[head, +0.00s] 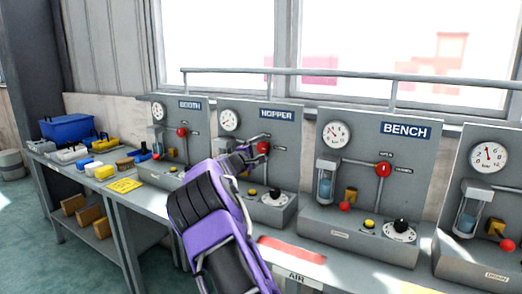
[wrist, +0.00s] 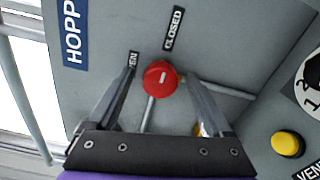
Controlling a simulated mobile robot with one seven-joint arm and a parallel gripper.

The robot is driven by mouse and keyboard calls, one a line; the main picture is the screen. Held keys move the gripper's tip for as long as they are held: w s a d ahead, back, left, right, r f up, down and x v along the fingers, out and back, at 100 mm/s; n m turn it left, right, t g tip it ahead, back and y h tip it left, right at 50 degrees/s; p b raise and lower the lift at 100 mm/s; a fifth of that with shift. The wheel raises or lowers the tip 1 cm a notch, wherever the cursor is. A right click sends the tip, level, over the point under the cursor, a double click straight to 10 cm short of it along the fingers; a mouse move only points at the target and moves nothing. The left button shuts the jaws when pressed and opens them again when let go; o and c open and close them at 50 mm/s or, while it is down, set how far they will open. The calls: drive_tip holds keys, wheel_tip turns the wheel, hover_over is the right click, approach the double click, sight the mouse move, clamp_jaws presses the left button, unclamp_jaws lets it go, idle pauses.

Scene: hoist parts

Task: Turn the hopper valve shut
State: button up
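The hopper valve is a round red knob (head: 263,147) on the grey HOPPER panel (head: 232,146). A short white mark is on the knob's face. A CLOSED label (wrist: 173,30) lies beyond the knob, and an OPEN label (wrist: 133,62) is partly hidden by the left finger. I cannot tell which label the mark points to.
The BOOTH panel (head: 172,120) stands to the left and the BENCH panel (head: 350,150) to the right, each with its own red knob. A yellow button (wrist: 287,143) is on the hopper unit. A grey rail (head: 350,75) runs above the panels.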

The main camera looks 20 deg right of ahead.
drive_tip(key=v, duration=1.7)
drive_tip(key=shift+a, duration=0.2)
